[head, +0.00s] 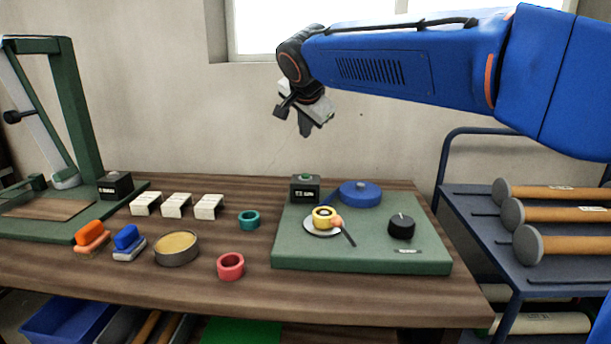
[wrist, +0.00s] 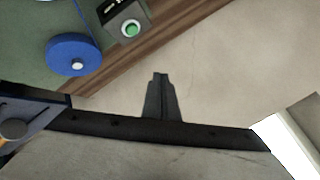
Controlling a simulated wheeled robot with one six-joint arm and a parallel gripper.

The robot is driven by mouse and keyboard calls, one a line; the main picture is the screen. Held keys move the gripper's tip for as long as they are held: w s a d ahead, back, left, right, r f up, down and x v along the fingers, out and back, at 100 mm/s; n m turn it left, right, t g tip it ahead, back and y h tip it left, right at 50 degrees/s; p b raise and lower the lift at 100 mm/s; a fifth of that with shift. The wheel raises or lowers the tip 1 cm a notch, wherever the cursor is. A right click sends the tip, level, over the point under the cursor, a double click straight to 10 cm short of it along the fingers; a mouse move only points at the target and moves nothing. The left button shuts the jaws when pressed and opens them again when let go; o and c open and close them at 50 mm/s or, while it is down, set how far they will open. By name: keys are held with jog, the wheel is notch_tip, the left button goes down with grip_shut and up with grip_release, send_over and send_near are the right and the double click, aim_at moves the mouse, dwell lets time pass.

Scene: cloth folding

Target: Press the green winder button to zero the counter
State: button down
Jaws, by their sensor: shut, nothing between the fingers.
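The green winder button (head: 305,176) sits on top of a small dark box (head: 305,190) at the back left corner of the green winder board (head: 290,255). In the wrist view the round green button (wrist: 131,28) shows in a pale ring on its box, near the top. A blue disc (head: 360,194) lies beside the box on the board, also seen in the wrist view (wrist: 73,55). My gripper (head: 305,130) is shut and empty, in the air well above the button box and apart from it. Its closed fingers (wrist: 161,80) point past the table's back edge, over the wall side.
On the board are a yellow roll (head: 324,216) on a pale disc and a black knob (head: 401,226). Teal (head: 249,219) and red (head: 230,266) rings, a round tin (head: 176,249) and white blocks lie left. A blue cart (head: 500,250) with rollers stands right.

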send_over(305, 179)
jog(key=shift+f, duration=4.45)
jog(key=shift+f, duration=0.85)
jog(key=shift+r, duration=0.9)
jog(key=shift+r, duration=0.1)
notch_tip(305, 179, up, 5)
jog(key=shift+d+f, duration=0.1)
dwell(0.6)
